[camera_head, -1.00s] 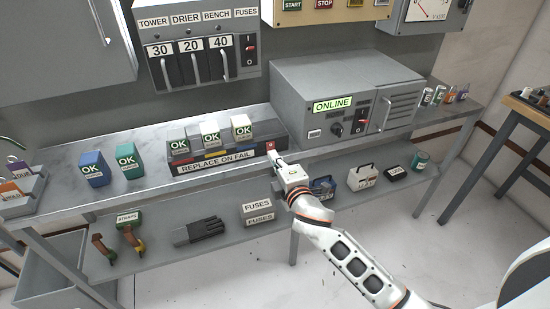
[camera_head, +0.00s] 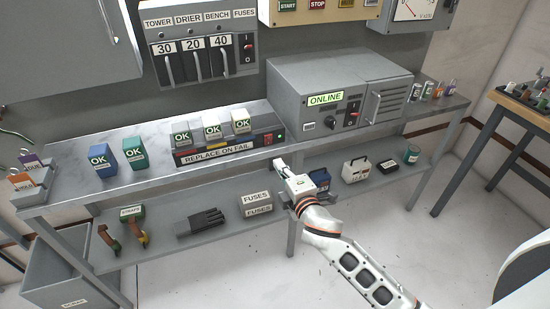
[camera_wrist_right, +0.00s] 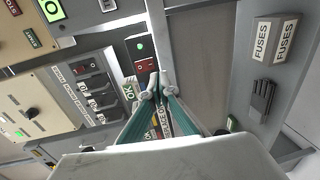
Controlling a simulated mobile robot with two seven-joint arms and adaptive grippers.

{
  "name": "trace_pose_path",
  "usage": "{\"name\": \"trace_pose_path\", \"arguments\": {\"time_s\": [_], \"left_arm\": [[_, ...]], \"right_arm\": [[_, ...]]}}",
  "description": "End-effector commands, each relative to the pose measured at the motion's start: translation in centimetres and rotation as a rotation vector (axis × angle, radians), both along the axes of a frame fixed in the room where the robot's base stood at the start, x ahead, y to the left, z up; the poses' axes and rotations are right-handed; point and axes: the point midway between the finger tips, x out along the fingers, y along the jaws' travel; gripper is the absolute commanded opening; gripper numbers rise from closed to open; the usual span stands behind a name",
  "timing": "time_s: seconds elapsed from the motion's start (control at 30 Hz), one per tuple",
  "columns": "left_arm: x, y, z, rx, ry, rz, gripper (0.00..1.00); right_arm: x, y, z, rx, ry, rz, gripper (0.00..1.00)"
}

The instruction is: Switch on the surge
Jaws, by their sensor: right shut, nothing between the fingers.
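The surge unit, a long grey base labelled "REPLACE ON FAIL" (camera_head: 221,150), lies on the bench. My right gripper (camera_head: 279,163) is shut and empty, just in front of the bench's front edge, apart from the switch. My left gripper is out of view.
A grey cabinet marked ONLINE (camera_head: 325,99) stands right of the unit. Blue (camera_head: 103,158) and teal (camera_head: 134,153) OK blocks stand to its left. Below, the shelf holds a fuses box (camera_head: 257,203) and black gloves (camera_head: 200,222). A breaker panel (camera_head: 199,45) hangs above.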

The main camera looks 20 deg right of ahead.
Motion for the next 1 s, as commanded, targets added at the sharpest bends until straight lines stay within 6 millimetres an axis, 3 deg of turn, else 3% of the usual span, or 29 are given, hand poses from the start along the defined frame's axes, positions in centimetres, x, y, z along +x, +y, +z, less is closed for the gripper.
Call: {"name": "trace_pose_path", "arguments": {"time_s": [0.2,0.4,1.0], "left_arm": [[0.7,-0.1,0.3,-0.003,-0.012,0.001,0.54],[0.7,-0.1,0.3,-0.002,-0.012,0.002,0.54],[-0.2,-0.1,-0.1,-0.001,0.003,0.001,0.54]], "right_arm": [[-4.1,-0.2,-0.6,0.001,0.002,-0.001,0.00],[-6.0,-0.3,-0.8,0.001,0.000,-0.001,0.00],[-6.4,-0.3,-0.8,0.000,-0.001,-0.001,0.00]]}}
